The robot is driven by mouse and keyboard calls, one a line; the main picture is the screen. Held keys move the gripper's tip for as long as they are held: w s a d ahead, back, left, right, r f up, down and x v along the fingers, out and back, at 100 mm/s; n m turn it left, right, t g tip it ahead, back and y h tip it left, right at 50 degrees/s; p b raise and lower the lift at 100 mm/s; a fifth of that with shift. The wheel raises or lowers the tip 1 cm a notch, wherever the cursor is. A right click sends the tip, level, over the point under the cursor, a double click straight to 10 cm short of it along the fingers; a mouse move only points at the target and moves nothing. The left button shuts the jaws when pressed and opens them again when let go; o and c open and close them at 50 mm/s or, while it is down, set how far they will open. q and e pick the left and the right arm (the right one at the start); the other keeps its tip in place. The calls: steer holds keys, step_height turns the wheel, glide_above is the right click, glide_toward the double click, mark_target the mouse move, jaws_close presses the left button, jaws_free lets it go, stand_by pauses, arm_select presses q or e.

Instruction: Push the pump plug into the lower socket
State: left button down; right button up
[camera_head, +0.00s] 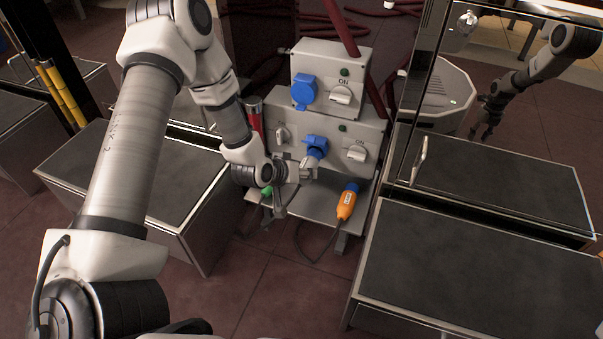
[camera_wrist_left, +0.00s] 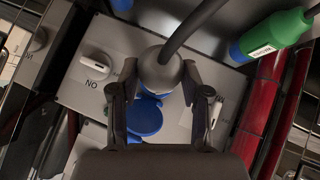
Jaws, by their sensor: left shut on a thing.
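A grey plug (camera_wrist_left: 160,72) with a dark cable sits between the fingers of my left gripper (camera_wrist_left: 155,92), which is shut on it. In the head view, my left gripper (camera_head: 304,172) is right in front of the lower socket (camera_head: 317,141), whose blue lid is raised. The plug points at this socket and appears to be at its mouth. Gripper and plug cover the opening, so I cannot tell how deep the plug sits. The blue lid (camera_wrist_left: 144,117) also shows beyond the fingers in the left wrist view. My right gripper is not directly visible.
The upper socket (camera_head: 304,91) has a closed blue lid. Grey switches (camera_head: 356,152) flank the sockets. Dark-topped cabinets (camera_head: 480,270) stand either side. An arm appears in the glossy panel.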

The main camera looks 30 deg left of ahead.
mark_target(304, 165)
arm_select(q)
steer(key=shift+w+a, duration=0.2)
steer(key=shift+w, duration=0.6)
steer(key=shift+w+a, duration=0.2)
steer(key=shift+w, duration=0.55)
stand_by(0.6)
steer(key=shift+c, duration=2.3)
jaws_free()
steer(key=v, duration=1.2)
